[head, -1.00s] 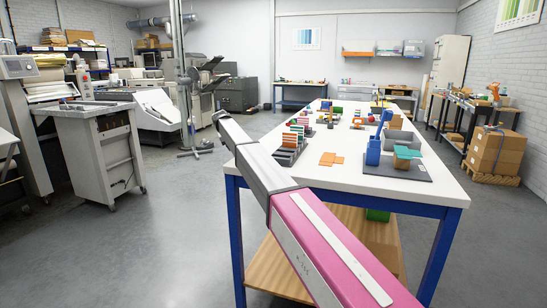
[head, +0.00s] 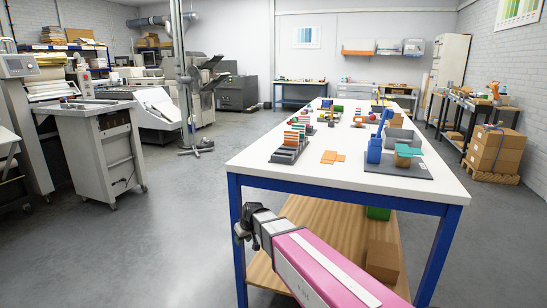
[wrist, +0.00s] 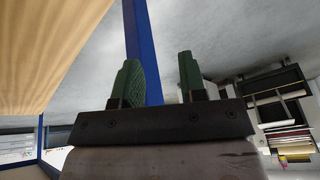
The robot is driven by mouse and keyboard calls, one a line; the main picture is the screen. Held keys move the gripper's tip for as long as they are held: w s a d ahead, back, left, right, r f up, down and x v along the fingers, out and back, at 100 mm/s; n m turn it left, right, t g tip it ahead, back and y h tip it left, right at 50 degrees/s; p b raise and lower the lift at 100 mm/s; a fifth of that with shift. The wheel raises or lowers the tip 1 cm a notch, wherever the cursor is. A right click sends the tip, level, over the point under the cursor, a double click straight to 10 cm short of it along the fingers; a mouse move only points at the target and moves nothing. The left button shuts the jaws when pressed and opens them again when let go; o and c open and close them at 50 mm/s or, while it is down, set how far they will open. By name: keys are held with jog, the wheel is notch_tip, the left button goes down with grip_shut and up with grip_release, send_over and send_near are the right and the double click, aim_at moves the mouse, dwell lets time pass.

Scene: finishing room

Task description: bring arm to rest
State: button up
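My gripper (head: 243,228) shows at the end of my pink and grey arm, low in front of the white-topped table (head: 340,188), by its front left blue leg. In the wrist view my gripper (wrist: 160,75) has its two green-padded fingers apart with nothing between them. The blue table leg (wrist: 139,40) shows behind the fingers there. I cannot tell the exact gap between my gripper and the leg.
The table holds a grey rack (head: 290,148), orange cards (head: 332,157) and a blue stamping tool (head: 376,145). A wooden lower shelf (head: 320,232) carries a brown box (head: 382,261). Floor to the left is open, with a grey machine cart (head: 100,150) beyond.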

jog(key=s+d+f+m+g+h, duration=0.1)
jog(key=s+d, duration=0.3)
jog(key=d, duration=0.7)
jog(key=s+d+m+g+h, duration=0.1)
jog(key=s+d+m, duration=0.3)
jog(key=d, duration=0.6)
jog(key=s+d+f+m+h, duration=0.1)
jog(key=s+d+m, duration=0.1)
jog(key=s+d, duration=0.4)
jog(key=d, duration=0.5)
jog(key=shift+s+d+f+m+g, duration=0.25)
jog(key=shift+d+f+m+g, duration=0.05)
jog(key=shift+d+f+g, duration=0.1)
